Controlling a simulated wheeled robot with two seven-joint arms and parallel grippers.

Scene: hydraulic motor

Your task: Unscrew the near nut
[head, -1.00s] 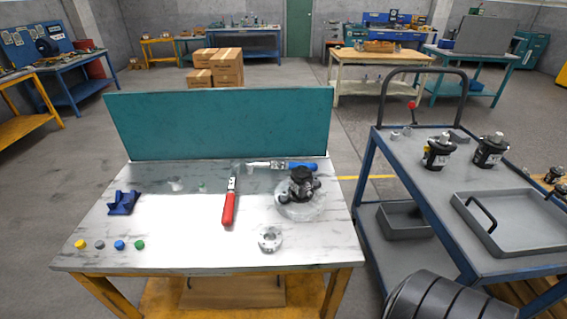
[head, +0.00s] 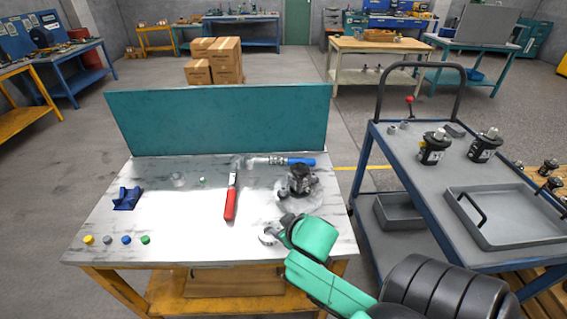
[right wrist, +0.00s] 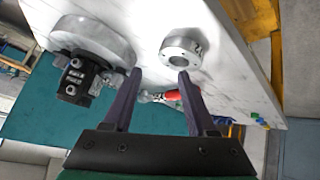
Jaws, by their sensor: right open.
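The black hydraulic motor (head: 300,180) stands on a round pale base (head: 290,200) at the right of the marbled table. It also shows in the right wrist view (right wrist: 85,76), on its round grey base (right wrist: 95,38). My left gripper is not in view.
A red-handled tool (head: 230,204) and a blue-handled tool (head: 300,161) lie left of and behind the motor. A blue holder (head: 126,198) and several coloured caps are at left. A teal panel (head: 218,122) closes the back. A blue cart (head: 440,190) stands at right.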

